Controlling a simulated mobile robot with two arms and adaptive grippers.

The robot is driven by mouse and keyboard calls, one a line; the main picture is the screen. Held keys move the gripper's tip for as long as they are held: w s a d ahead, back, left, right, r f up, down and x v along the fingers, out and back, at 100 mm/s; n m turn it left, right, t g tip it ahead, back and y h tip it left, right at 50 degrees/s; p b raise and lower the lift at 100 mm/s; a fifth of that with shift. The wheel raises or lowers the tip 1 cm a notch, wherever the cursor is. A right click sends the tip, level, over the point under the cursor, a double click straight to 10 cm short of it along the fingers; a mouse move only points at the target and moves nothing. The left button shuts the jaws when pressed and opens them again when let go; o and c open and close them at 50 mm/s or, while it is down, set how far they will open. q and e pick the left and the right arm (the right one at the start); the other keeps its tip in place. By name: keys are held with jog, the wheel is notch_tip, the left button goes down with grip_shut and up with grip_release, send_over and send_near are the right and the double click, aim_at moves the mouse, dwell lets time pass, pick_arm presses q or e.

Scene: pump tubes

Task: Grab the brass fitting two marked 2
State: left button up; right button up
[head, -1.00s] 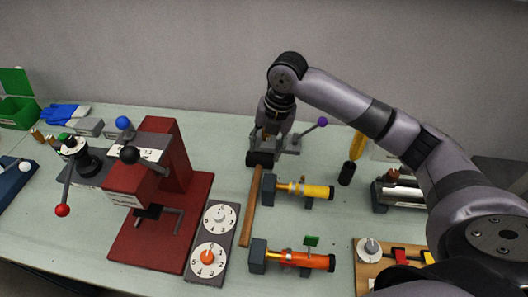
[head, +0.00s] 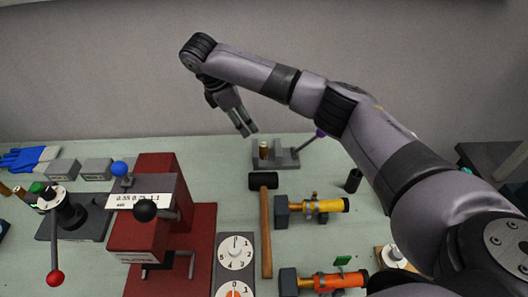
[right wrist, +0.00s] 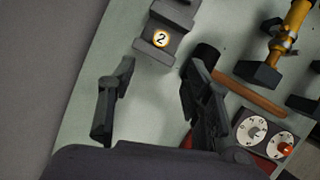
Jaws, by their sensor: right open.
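The brass fitting two (head: 263,149) stands upright at the left end of a grey stand (head: 272,162) with a purple-knobbed lever (head: 319,134), near the back of the bench. The right wrist view shows its round end marked 2 (right wrist: 161,39), seated in the stand. My right gripper (head: 245,130) is open and empty, up and left of the fitting in the head view. In the right wrist view my right gripper (right wrist: 162,64) has its fingers spread, with the fitting just beyond the gap between them. My left gripper does not show.
A hammer (head: 266,225) lies just in front of the stand. A yellow tube (head: 325,206) and an orange tube (head: 335,281) are to the right. A red press (head: 160,205) and dial panel (head: 235,249) are at the left. A black cylinder (head: 353,181) stands right of the stand.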

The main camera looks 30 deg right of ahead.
aim_at(264, 144)
jog(key=p+x, duration=0.1)
jog(key=x, duration=0.5)
jog(key=shift+w, duration=0.1)
jog(key=shift+d+f+p, duration=0.25)
jog(key=shift+p, duration=0.05)
jog(key=x, duration=0.1)
jog(key=p+x, duration=0.1)
jog(key=x, duration=0.1)
jog(key=shift+s+d+f, duration=0.15)
jog(key=shift+s+d, duration=0.05)
jog(key=shift+d, duration=0.15)
jog(key=shift+d+f+p, duration=0.2)
jog(key=shift+f+p, duration=0.1)
jog(key=shift+f, duration=0.3)
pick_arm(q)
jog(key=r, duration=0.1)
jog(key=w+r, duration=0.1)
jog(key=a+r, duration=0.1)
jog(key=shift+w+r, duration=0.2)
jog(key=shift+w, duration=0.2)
pick_arm(e)
jog(key=shift+c, duration=0.4)
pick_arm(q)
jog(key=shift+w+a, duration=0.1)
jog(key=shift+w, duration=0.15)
pick_arm(e)
grip_shut()
